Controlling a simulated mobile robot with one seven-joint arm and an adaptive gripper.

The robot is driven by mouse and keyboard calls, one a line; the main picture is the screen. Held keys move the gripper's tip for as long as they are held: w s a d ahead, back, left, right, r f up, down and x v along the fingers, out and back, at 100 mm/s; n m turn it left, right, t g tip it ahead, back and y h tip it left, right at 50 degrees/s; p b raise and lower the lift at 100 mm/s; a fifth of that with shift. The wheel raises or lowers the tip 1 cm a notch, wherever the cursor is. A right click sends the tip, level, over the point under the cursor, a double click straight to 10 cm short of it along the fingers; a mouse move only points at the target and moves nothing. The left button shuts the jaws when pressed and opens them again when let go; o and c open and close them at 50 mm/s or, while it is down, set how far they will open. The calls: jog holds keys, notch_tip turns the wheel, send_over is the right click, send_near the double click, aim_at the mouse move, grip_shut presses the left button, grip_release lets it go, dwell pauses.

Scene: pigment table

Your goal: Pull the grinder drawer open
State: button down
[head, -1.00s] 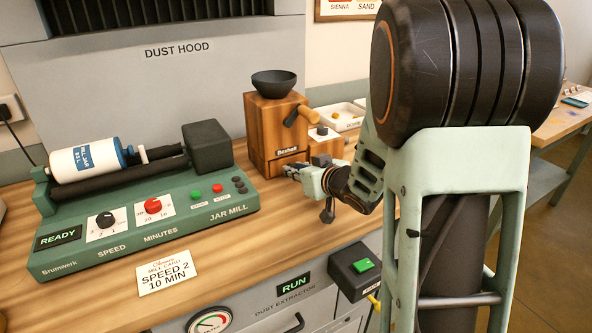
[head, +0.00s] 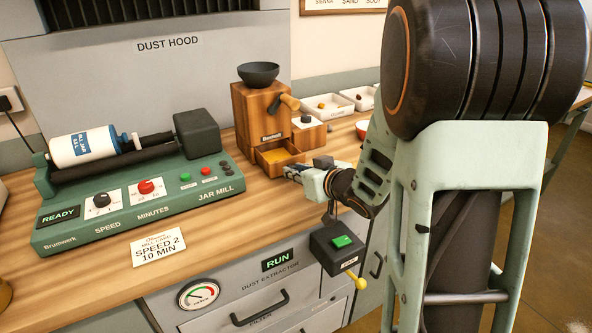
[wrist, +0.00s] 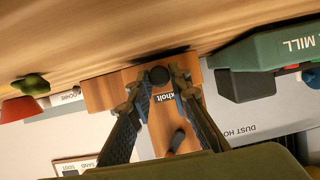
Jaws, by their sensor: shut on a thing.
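The wooden grinder (head: 255,118) stands on the bench with a dark bowl (head: 259,73) on top. Its drawer (head: 281,155) is pulled partway out at the front, and yellow powder shows inside. My gripper (head: 289,172) is at the drawer's front. In the wrist view, which looks upside down, the dark round drawer knob (wrist: 159,75) sits between the fingertips of my gripper (wrist: 160,84). The gripper is shut on this knob. The knob is hidden in the head view.
The green jar mill (head: 130,205) stands left of the grinder. White trays (head: 326,107) and a wooden block with a white top (head: 307,125) are to the right and behind. A switch box (head: 338,247) hangs on the bench front below my gripper.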

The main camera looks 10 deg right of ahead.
jog(key=shift+s, duration=0.1)
jog(key=c, duration=1.8)
grip_release()
jog(key=v, duration=1.2)
